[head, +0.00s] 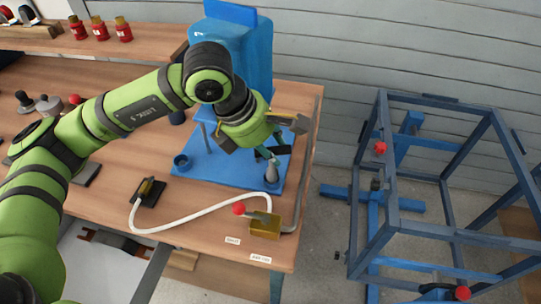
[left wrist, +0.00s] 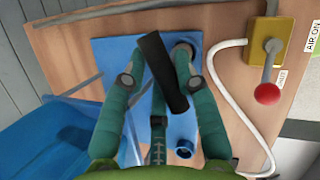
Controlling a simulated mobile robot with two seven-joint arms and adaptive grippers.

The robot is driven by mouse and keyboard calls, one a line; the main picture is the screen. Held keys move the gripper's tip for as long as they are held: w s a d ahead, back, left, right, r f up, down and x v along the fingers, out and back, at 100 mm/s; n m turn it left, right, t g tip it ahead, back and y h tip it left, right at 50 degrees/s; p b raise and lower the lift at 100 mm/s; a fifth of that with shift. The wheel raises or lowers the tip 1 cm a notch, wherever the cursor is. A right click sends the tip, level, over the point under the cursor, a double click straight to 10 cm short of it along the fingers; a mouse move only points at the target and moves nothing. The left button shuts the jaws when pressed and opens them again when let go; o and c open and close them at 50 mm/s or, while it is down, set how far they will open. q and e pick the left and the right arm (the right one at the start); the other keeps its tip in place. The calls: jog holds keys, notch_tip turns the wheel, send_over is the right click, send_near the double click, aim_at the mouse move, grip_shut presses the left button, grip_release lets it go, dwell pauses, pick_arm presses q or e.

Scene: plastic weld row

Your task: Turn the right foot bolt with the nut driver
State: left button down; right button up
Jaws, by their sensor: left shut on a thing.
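My left gripper (head: 267,154) reaches down over the front right of the blue base plate (head: 215,180) of the blue machine (head: 245,52). It is shut on a black bar-like tool (head: 284,150), probably the nut driver. In the left wrist view the tool (left wrist: 163,72) lies slantwise between the teal fingers (left wrist: 158,62). A grey conical piece (head: 271,173) stands on the plate's right corner just below the fingers, where the right foot bolt appears to be; whether the tool touches it I cannot tell. A blue cup-like foot (head: 181,161) sits at the plate's left corner.
A yellow valve box (head: 265,224) with a red-knobbed lever (head: 239,209) stands just in front of the plate. A white hose (head: 185,222) and grey pipe (head: 307,170) run beside it. A blue frame (head: 388,200) stands on the floor to the right.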

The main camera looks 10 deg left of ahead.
pick_arm(q)
jog(key=m+g, duration=0.1)
jog(key=m, duration=0.2)
jog(key=shift+r+h+b, duration=0.1)
jog(key=shift+h+b, duration=0.2)
jog(key=shift+m+g, duration=0.3)
jog(key=shift+m, duration=0.2)
jog(key=shift+w+d+m+g+b, duration=0.1)
jog(key=shift+m+g+b, duration=0.25)
jog(key=shift+m, duration=0.35)
jog(key=shift+f+b, duration=0.25)
jog(key=shift+b, duration=0.25)
jog(key=shift+f+b, duration=0.7)
jog(key=shift+b, duration=0.25)
dwell(0.3)
jog(key=shift+f, duration=0.2)
dwell(0.5)
